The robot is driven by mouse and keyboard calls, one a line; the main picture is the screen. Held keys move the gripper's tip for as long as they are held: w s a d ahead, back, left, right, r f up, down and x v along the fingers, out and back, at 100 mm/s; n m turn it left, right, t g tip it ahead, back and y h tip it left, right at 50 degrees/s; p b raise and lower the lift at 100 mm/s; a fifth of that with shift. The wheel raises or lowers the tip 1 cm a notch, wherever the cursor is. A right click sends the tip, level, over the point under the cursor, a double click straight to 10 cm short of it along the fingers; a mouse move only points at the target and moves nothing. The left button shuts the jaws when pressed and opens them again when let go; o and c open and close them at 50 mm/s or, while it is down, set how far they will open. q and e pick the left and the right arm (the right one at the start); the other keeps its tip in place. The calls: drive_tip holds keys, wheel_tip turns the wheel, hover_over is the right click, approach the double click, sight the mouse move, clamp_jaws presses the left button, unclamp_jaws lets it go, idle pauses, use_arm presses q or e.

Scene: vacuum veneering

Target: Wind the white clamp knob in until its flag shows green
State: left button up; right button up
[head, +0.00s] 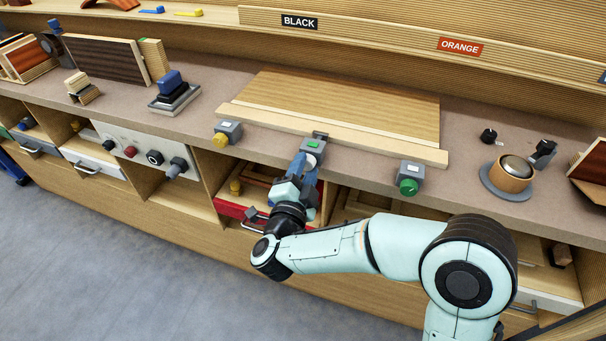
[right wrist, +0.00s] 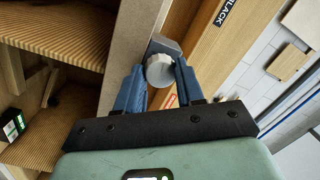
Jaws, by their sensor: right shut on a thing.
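The white clamp knob (right wrist: 159,70) shows in the right wrist view between the two blue fingers of my right gripper (right wrist: 158,80). The gripper is shut on it. The flag (head: 313,144) on top of this clamp shows green. The clamp sits at the bench's front edge, against a pale wooden bar (head: 335,134). My left gripper is not in view.
A clamp with a yellow knob (head: 220,140) stands to the left and one with a green knob (head: 408,187) to the right. Their flags look pale. A wooden panel (head: 345,103) lies behind the bar. A red drawer (head: 232,209) is below my gripper.

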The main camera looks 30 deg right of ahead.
drive_tip(key=o, duration=1)
drive_tip(key=shift+o, duration=0.2)
drive_tip(key=v, duration=1.3)
drive_tip(key=shift+s+a+p, duration=0.2)
drive_tip(key=shift+a+p, duration=0.05)
drive_tip(key=shift+p, duration=0.1)
drive_tip(key=shift+f, duration=0.1)
